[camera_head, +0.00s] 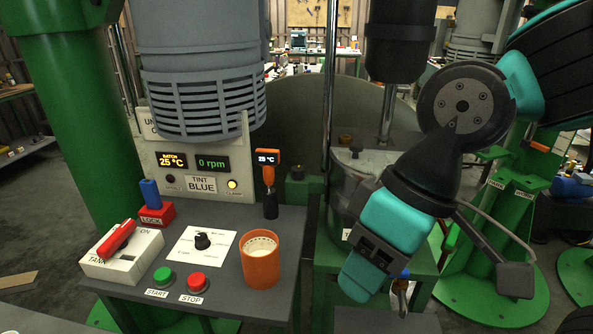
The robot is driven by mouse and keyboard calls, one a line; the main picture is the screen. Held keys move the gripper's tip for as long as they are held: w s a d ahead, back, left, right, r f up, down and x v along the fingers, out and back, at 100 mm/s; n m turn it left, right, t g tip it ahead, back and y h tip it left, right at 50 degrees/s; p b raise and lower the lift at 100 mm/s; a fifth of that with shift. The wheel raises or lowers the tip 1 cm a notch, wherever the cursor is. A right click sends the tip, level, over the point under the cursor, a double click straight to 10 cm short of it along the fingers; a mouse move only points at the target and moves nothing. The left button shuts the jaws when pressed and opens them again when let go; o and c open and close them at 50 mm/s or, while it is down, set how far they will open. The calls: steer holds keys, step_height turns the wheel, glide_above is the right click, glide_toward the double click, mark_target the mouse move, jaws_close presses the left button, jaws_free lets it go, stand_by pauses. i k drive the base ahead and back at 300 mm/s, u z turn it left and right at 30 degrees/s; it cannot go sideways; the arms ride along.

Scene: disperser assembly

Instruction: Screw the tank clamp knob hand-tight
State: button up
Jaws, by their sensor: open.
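My arm comes down from the upper right in front of the tank. My gripper (366,268) is at its low end, in front of the tank's right side and the green stand. It is open; its fingertips are hard to make out, and I see nothing held. The grey metal tank (345,190) stands on the green stand, its right part hidden by my arm. I cannot tell which is the clamp knob, or how tight either is.
The control table (215,225) at left carries an orange cup (261,260), a red LOCK block (156,213), a white TANK switch box (122,250) and START and STOP buttons. A panel (200,160) reads 0 rpm, with its CLAMP lamp lit.

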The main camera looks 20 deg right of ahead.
mark_target(298, 172)
steer(key=k, duration=1.2)
steer(key=u, duration=0.7)
steer(key=i, duration=1.25)
steer(key=z, duration=0.55)
steer(key=i, duration=0.55)
steer(key=z, duration=0.55)
